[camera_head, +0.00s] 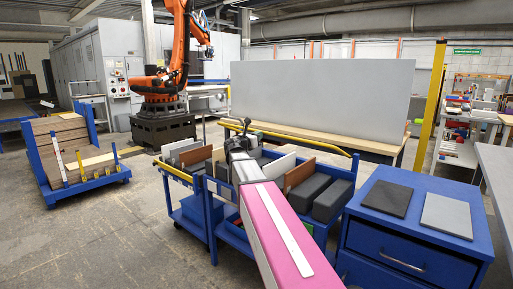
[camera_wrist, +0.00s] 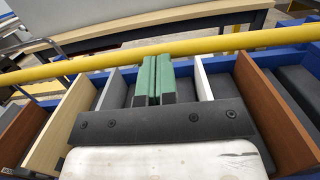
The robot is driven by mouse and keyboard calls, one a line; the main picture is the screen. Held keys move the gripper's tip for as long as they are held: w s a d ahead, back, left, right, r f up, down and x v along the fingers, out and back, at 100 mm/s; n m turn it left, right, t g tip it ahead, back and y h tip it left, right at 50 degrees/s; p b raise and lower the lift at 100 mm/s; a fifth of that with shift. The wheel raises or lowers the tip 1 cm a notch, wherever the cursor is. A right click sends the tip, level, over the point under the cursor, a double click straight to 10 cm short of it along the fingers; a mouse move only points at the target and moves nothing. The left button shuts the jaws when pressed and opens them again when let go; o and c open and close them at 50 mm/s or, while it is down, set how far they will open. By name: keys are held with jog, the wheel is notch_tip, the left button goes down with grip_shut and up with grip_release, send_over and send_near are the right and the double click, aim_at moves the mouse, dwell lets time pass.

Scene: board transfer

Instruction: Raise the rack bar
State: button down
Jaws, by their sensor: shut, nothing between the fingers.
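The rack bar is a yellow rail along the far side of the blue rack cart (camera_head: 334,214). It shows in the head view (camera_head: 300,139) and crosses the whole wrist view (camera_wrist: 220,43). My gripper (camera_wrist: 153,59) has green fingertips pressed together with nothing between them. In the wrist view the fingertips appear at the near edge of the bar; I cannot tell whether they touch it. In the head view my gripper (camera_head: 246,124) shows small over the cart, partly hidden by my pink and white arm.
Boards and dark blocks stand in the cart's slots, with a brown board (camera_wrist: 275,113) right of my gripper and a light wood board (camera_wrist: 62,125) left. A blue cabinet (camera_head: 415,257) carries two flat panels. A large grey panel (camera_head: 325,98) stands behind. Open floor lies left.

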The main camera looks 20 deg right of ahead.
jog(key=w+d+r+g+y, duration=0.3)
jog(key=w+d+r+y, duration=0.15)
jog(key=d+r, duration=0.3)
jog(key=w+d+r+g+y, duration=0.3)
jog(key=w+d+r+y, duration=0.15)
jog(key=d+r, duration=0.35)
jog(key=w+d+r+g+y, duration=0.1)
jog(key=w+d+r, duration=0.1)
jog(key=w+d, duration=0.3)
jog(key=shift+w+d+y, duration=0.3)
jog(key=shift+d, duration=0.4)
